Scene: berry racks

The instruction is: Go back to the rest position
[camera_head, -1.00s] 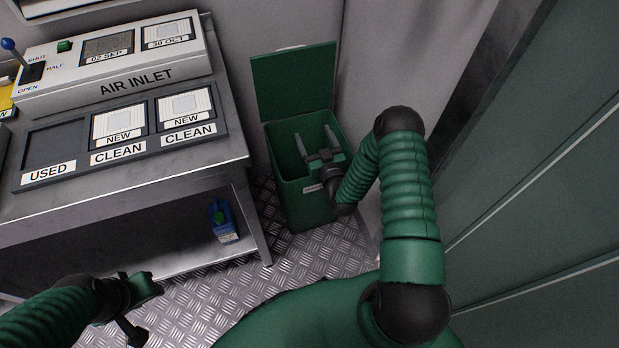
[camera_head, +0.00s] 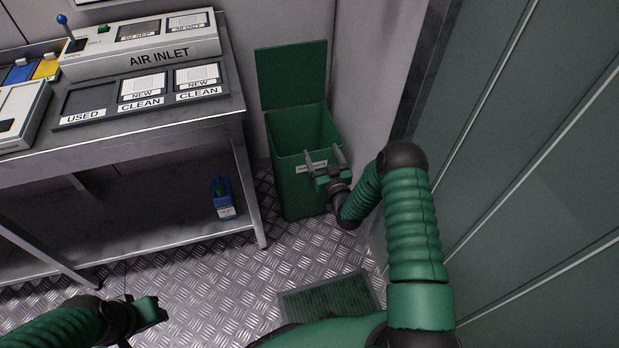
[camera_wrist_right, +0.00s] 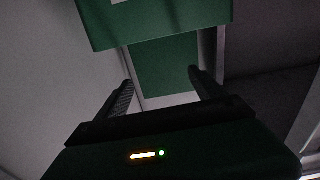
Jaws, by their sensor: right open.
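My right gripper (camera_head: 325,160) is open and empty, its two fingers apart in front of the upper front of the green bin (camera_head: 297,190). It also shows in the right wrist view (camera_wrist_right: 162,88), with nothing between the fingers and green bin surfaces beyond them.
The bin's lid (camera_head: 291,75) stands open. A steel bench (camera_head: 150,135) at left carries the AIR INLET unit (camera_head: 150,55) and a labelled filter tray (camera_head: 85,120). A blue bottle (camera_head: 222,197) stands on its lower shelf. A green mat (camera_head: 330,298) lies on the floor. A green wall (camera_head: 530,170) is close at right.

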